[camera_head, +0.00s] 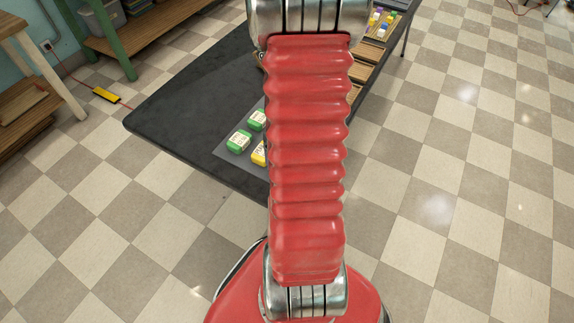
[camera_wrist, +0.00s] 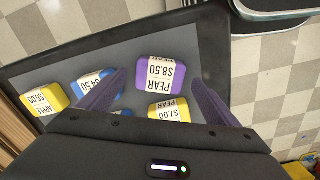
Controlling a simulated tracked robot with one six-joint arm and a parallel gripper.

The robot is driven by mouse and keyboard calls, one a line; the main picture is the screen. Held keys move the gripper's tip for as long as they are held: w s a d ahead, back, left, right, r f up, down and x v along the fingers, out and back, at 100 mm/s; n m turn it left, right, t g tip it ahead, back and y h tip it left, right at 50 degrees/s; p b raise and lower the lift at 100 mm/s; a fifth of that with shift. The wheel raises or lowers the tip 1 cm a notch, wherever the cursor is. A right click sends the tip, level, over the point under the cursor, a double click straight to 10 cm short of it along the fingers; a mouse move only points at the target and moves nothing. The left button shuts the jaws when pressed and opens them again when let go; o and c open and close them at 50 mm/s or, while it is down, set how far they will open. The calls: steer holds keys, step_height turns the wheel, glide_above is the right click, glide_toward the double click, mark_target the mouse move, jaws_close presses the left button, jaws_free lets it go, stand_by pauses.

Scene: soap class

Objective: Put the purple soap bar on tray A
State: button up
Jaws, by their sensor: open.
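The purple soap bar (camera_wrist: 160,76) lies on a grey mat (camera_wrist: 105,60) in the wrist view, with a white label reading PEAR $8.50. My gripper (camera_wrist: 155,88) is open, with its two purple fingers apart. In the picture the purple bar shows between the fingertips, and nothing is held. The height of the fingers above it is hard to tell. In the head view my red arm hides the gripper and the purple bar. Wooden trays (camera_head: 372,55) stand at the far right of the table, partly hidden by my arm. I cannot read which is tray A.
A yellow bar (camera_wrist: 170,110) lies close to the purple one, partly behind my gripper. A blue bar (camera_wrist: 88,84) and another yellow bar (camera_wrist: 42,99) lie left. Green bars (camera_head: 239,141) show on the black table (camera_head: 190,100). The table's left part is bare.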

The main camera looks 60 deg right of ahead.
steer(key=shift+f, duration=0.65)
steer(key=shift+c, duration=0.2)
steer(key=c, duration=1.3)
steer(key=shift+r, duration=5)
